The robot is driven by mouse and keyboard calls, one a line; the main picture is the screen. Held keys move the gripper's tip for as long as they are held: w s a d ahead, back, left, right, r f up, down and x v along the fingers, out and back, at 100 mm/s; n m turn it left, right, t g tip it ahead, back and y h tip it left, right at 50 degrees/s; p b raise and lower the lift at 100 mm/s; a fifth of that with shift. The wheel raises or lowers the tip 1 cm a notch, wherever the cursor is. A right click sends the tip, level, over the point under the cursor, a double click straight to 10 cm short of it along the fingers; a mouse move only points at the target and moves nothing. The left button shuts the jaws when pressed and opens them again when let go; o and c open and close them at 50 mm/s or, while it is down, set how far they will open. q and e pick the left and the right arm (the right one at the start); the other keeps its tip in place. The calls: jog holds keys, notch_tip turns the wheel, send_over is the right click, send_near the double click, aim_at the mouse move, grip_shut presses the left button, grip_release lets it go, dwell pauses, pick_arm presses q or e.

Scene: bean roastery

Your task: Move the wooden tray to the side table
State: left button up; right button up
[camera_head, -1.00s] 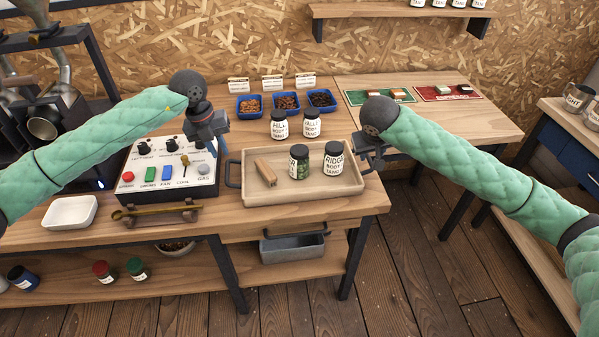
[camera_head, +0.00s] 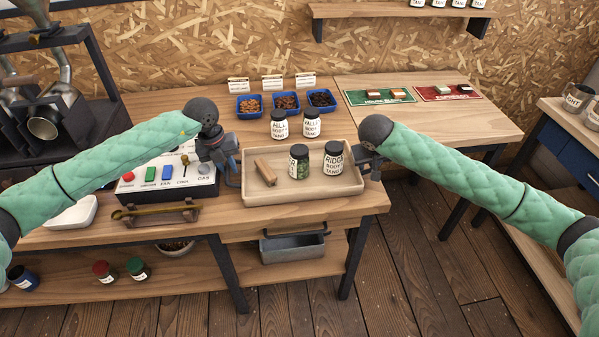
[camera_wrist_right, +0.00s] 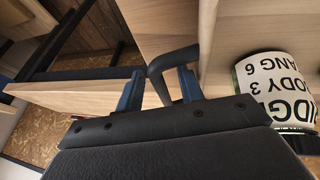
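The wooden tray (camera_head: 310,197) lies flat on the workbench, with a dark handle at each end. It holds a small wooden block (camera_head: 265,172), a jar with green contents (camera_head: 299,170) and a dark-lidded jar labelled RIDGE (camera_head: 332,168). My left gripper (camera_head: 233,172) is at the tray's left handle; that handle is mostly hidden, and I cannot tell whether its fingers are closed. My right gripper (camera_head: 368,170) is at the right handle. In the right wrist view, its blue fingers (camera_wrist_right: 160,90) stand apart on either side of the dark handle (camera_wrist_right: 173,60), with visible gaps.
A control box (camera_head: 165,180) stands left of the tray. Two jars (camera_head: 295,125) and blue bean bins (camera_head: 286,104) are behind it. A table with green and red mats (camera_head: 470,117) adjoins at the right. Another table with a blue drawer (camera_head: 565,145) stands far right.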

pick_arm(q)
grip_shut()
pick_arm(e)
jog(key=c, duration=0.6)
grip_shut()
pick_arm(q)
jog(key=shift+r, duration=0.15)
pick_arm(e)
jog(key=shift+r, duration=0.15)
